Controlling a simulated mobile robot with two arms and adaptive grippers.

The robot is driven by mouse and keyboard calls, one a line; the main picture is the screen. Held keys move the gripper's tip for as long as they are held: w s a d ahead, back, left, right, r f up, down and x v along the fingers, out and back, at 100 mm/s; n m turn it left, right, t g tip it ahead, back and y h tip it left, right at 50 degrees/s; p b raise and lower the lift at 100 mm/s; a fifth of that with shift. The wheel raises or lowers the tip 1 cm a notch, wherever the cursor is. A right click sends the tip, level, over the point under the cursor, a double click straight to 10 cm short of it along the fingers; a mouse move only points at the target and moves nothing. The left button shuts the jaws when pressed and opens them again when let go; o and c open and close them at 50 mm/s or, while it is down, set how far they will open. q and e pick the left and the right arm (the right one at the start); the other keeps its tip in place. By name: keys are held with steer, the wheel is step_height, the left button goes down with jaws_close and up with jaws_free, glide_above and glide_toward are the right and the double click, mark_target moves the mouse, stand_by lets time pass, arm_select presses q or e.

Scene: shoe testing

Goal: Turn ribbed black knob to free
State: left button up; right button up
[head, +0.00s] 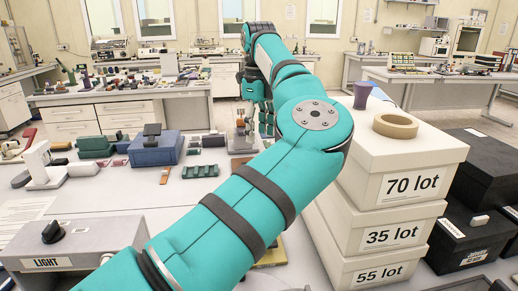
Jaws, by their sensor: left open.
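A black knob (53,232) stands on the grey box labelled LIGHT at the lower left. Another black knob-like part (152,130) sits on top of a blue box (155,152) at the left middle. I cannot make out ribs or a "free" mark on either. My left arm crosses the picture from the bottom left to the top centre. My left gripper (262,121) hangs down near the middle of the table, open, partly hidden behind my arm and to the right of both knobs. My right gripper is not in view.
White boxes (411,187) labelled 70, 35 and 55 lot are stacked at right, with a tape roll (395,126) on top. Black boxes (468,238) stand beside them. Green blocks (201,171) and a white device (40,165) lie at left. Bare table shows between.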

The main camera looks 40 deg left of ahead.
arm_select(q)
step_height(320, 180, up, 4)
steer(key=shift+r, duration=0.1)
stand_by(0.7)
